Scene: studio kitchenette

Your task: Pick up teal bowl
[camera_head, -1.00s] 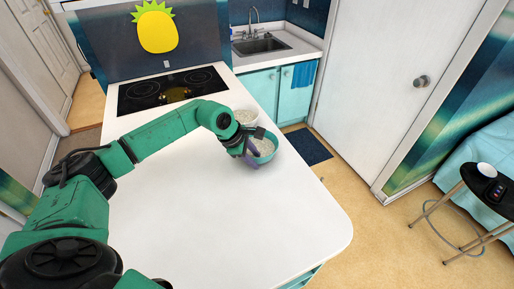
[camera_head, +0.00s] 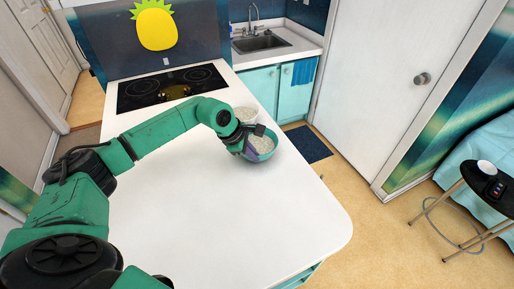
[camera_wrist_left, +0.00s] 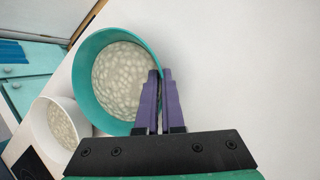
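The teal bowl (camera_head: 271,151) stands upright near the right edge of the white counter. It holds pale, pebble-like contents. In the left wrist view the teal bowl (camera_wrist_left: 88,62) fills the upper left. My left gripper (camera_head: 251,150) is at its near-left side. In the left wrist view the purple fingers of my left gripper (camera_wrist_left: 160,75) are close together, one inside the bowl and one outside, pinching its rim. The fingers hide part of the wall. I cannot tell any gap under the bowl. My right gripper is not in view.
A white bowl (camera_head: 246,113) with similar contents stands just behind the teal one, also in the left wrist view (camera_wrist_left: 57,125). A black cooktop (camera_head: 170,88) lies farther back. The white counter (camera_head: 220,215) is clear in front. A stool (camera_head: 485,182) stands far right.

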